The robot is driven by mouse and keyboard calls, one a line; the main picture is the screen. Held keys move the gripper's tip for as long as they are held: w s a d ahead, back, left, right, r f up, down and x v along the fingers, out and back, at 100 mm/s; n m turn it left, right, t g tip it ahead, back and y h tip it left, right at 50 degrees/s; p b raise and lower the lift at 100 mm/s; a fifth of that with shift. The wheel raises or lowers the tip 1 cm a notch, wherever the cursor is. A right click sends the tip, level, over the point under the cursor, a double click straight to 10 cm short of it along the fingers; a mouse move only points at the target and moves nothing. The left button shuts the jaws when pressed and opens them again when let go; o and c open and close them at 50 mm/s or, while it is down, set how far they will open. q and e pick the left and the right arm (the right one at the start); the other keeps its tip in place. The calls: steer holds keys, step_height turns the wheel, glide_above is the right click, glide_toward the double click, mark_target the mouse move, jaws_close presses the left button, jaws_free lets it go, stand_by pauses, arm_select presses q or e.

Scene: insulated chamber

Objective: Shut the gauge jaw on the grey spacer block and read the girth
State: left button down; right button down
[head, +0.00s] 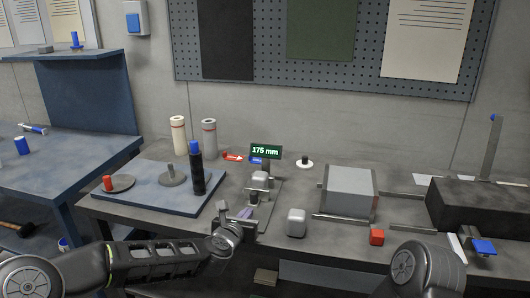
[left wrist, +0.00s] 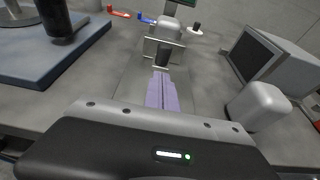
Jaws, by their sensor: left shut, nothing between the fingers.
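The gauge (head: 268,215) is a flat metal plate with a dark display (head: 265,151) reading 175 mm in green. A light grey rounded block, the likely spacer block (head: 260,177), sits at its far end, also in the left wrist view (left wrist: 166,25). The upright jaw plate (left wrist: 152,46) stands on the near side of the block; I cannot tell whether they touch. A dark knob (left wrist: 161,62) is on the jaw's near side. My left gripper (head: 245,213) is shut and empty, its purple fingers (left wrist: 162,92) pointing at the knob from the near side. My right gripper is hidden.
Another light grey rounded block (head: 296,222) stands right of the gauge. Further right are a large grey box (head: 350,188) and a red cube (head: 376,237). A blue board (head: 150,192) left of the gauge bears a tall black cylinder (head: 197,173). Bare table lies between the blocks.

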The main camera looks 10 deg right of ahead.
arm_select(q)
steer(key=shift+r+b+v, duration=0.2)
steer(key=shift+b+v, duration=0.2)
steer(key=shift+v, duration=2.15)
steer(key=shift+w, duration=0.1)
